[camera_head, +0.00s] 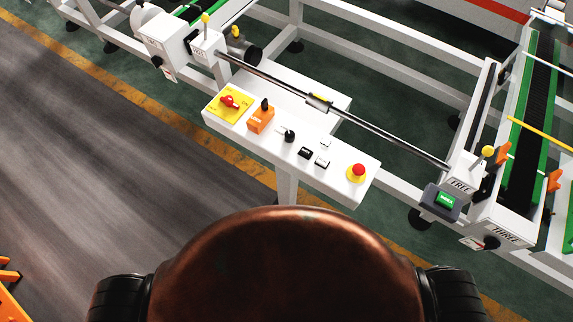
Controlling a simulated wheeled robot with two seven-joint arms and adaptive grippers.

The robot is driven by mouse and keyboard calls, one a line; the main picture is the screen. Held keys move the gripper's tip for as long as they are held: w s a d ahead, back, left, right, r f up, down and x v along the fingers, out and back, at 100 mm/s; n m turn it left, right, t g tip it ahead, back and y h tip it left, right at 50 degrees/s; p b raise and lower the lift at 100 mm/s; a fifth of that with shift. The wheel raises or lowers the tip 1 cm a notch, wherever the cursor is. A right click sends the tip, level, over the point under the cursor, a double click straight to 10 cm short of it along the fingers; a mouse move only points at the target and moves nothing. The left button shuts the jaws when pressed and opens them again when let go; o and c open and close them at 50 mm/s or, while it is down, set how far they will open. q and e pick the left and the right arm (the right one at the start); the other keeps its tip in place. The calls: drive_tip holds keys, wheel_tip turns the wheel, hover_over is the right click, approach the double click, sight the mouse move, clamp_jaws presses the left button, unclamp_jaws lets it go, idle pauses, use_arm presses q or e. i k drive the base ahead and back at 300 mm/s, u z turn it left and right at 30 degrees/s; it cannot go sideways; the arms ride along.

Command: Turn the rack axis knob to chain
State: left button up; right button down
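A white control panel (345,185) stands in front of me on a post, under a long metal bar. It carries several controls. At its left is a red rotary switch (229,101) on a yellow plate. Beside it is an orange block with an upright black knob (265,104) on top. Further right is a small black knob or lever (288,135). I cannot tell which control is the rack axis knob, and the labels are too small to read. Neither of my grippers shows in the head view.
The panel also has small rocker switches (306,152) and a red mushroom button (358,170) on yellow. A metal bar (330,103) runs diagonally above it. White conveyor frames surround it, with a green button box (445,201) at right. Open floor (90,150) lies left.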

sight(289, 135)
drive_tip(key=z, duration=1.8)
drive_tip(key=k, duration=1.15)
drive_tip(key=u, duration=1.8)
drive_tip(key=i, duration=0.5)
drive_tip(key=z, duration=0.1)
